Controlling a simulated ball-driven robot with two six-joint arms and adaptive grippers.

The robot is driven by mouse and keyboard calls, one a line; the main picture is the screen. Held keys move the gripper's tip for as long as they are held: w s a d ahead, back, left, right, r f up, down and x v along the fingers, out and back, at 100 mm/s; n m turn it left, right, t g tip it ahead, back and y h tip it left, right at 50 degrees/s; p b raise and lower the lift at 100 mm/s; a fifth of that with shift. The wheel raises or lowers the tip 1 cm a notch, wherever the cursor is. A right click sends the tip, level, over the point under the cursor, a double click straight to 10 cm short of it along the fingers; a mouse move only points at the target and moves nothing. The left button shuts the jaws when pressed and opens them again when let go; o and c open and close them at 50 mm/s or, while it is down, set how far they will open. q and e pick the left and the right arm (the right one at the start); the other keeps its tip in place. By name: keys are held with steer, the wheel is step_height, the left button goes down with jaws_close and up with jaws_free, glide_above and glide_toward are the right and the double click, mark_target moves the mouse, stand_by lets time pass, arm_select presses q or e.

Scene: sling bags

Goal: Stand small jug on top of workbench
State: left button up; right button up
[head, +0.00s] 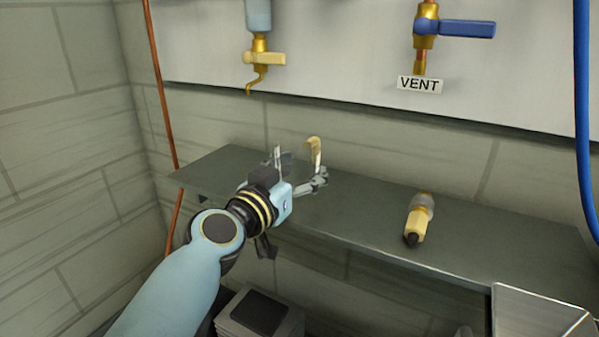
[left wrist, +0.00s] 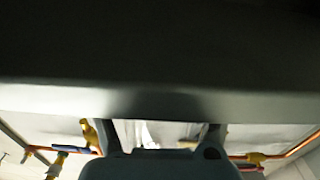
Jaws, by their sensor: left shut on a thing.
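My left gripper (head: 297,171) reaches in from the left over the left part of the workbench (head: 375,230), a dark grey shelf along the wall. It is shut on the small jug, whose cream curved handle (head: 314,152) sticks up beside the right finger. The jug's grey body is mostly hidden by the fingers. Whether its base touches the bench cannot be told. In the left wrist view the gripper (left wrist: 160,135) shows two fingers at the bottom, with a pale thing between them. My right gripper is not in view.
A yellow and grey thing with a black tip (head: 419,218) lies on the bench to the right. A metal tray (head: 545,312) is at the lower right. Taps with cream (head: 266,58) and blue (head: 466,29) handles hang above. The bench between is clear.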

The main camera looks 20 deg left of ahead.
arm_select(q)
steer(key=shift+f, duration=0.3)
steer(key=o, duration=1)
steer(key=shift+c, duration=0.2)
steer(key=o, duration=0.5)
steer(key=shift+r, duration=0.1)
steer(key=shift+c, duration=0.2)
steer(key=shift+o, duration=0.2)
